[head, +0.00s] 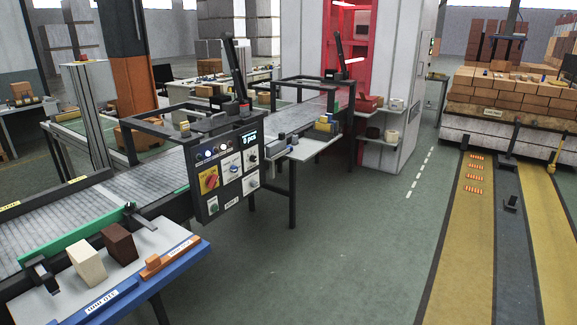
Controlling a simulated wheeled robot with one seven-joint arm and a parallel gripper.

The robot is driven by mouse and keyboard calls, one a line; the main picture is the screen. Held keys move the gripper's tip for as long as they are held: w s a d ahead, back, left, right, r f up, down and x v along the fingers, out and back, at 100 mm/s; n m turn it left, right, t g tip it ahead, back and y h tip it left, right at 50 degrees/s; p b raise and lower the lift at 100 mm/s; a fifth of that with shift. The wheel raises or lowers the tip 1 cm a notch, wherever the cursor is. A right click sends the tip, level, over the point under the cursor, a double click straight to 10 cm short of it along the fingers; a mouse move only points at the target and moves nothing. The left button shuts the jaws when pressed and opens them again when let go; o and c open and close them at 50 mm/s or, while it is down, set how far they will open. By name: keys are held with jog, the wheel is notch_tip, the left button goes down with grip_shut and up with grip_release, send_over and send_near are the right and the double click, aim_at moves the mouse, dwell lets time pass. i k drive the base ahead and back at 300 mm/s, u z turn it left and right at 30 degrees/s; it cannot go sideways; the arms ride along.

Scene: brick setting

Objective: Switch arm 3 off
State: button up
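A dark control panel (226,172) stands at the side of the roller conveyor (120,200). It carries a red rotary switch on a yellow plate (210,182), a small lit display (249,139), several lamps, and several knobs on white plates (251,182). Black upright arms rise behind the panel (236,68) and farther back (338,46). My gripper is not in view.
A blue-edged table (150,285) at the front left holds a cream block, a brown block and an orange tool. A small shelf (309,146) juts out right of the panel. Green floor (340,240) lies open in front. Bricks (515,85) are stacked far right.

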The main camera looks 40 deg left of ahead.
aim_at(211, 182)
jog(key=u, duration=0.3)
jog(key=i, duration=1.45)
jog(key=u, duration=1.55)
jog(key=i, duration=0.95)
jog(key=u, duration=1.55)
jog(key=i, duration=0.75)
jog(key=u, duration=0.25)
